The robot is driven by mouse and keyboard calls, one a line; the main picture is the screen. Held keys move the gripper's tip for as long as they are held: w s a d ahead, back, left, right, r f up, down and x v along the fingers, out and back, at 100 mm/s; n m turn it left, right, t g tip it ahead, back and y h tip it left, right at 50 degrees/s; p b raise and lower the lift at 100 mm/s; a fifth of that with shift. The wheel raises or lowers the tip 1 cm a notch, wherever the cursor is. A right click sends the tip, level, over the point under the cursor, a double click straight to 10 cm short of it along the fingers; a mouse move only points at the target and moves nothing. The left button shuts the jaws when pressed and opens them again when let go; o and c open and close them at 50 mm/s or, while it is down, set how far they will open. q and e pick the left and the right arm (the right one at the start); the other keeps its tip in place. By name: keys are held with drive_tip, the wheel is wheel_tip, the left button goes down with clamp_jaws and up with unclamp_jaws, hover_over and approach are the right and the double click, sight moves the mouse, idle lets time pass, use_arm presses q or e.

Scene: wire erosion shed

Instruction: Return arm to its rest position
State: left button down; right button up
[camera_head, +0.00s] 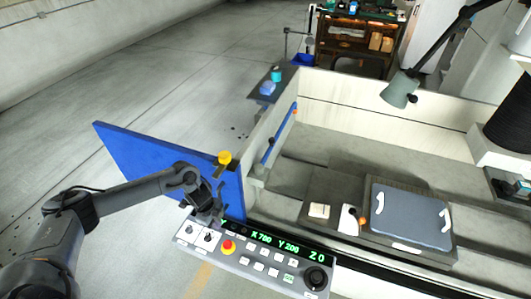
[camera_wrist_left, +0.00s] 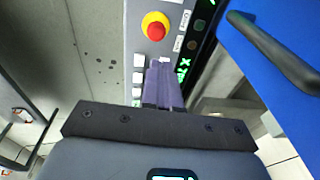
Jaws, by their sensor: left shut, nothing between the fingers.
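My left arm (camera_head: 122,193) reaches in from the left in the head view. Its gripper (camera_head: 214,219) hangs over the upper left part of a grey control panel (camera_head: 260,263), close to the red emergency button (camera_head: 228,246). In the left wrist view the two fingers (camera_wrist_left: 163,88) are together with nothing between them, in front of the panel's buttons and green display. The red button on its yellow ring (camera_wrist_left: 155,27) is just beyond the fingertips. I cannot tell whether the fingers touch the panel. My right gripper is in neither view.
A blue door panel (camera_head: 150,160) stands close behind my left forearm; its dark handle (camera_wrist_left: 275,52) shows at right in the wrist view. The machine tank (camera_head: 390,118) holds a grey plate (camera_head: 410,215). A lamp (camera_head: 399,90) overhangs it. Open floor (camera_head: 130,60) lies at upper left.

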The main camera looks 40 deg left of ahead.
use_arm(q)
drive_tip(key=s+d+f+g+h+p, duration=0.1)
drive_tip(key=s+d+f, duration=0.2)
drive_tip(key=s+d, duration=0.25)
drive_tip(key=s+d+f+g+h+p, duration=0.1)
drive_tip(key=s+d+f+h+p, duration=0.2)
drive_tip(key=d, duration=0.4)
drive_tip(key=s+d+t, duration=0.1)
drive_tip(key=s+d, duration=0.2)
drive_tip(key=d, duration=1)
drive_tip(key=d+r+n+t+h+p, duration=0.1)
drive_tip(key=d+r+n+t+p, duration=0.15)
drive_tip(key=d+r, duration=0.6)
drive_tip(key=w+d+r+n+t+y+p, duration=0.1)
drive_tip(key=w+d+r+n+t+y, duration=0.15)
drive_tip(key=r+n, duration=0.35)
drive_tip(key=s+a+r+n+g+y, duration=0.1)
drive_tip(key=s+a+r+n+y, duration=0.1)
drive_tip(key=a+r, duration=0.6)
drive_tip(key=shift+s+a+r+n+g+y, duration=0.15)
drive_tip(key=shift+a+r+n+g+y, duration=0.15)
drive_tip(key=shift+a+n+y, duration=0.55)
drive_tip(key=shift+a+m, duration=0.15)
drive_tip(key=shift+m, duration=0.15)
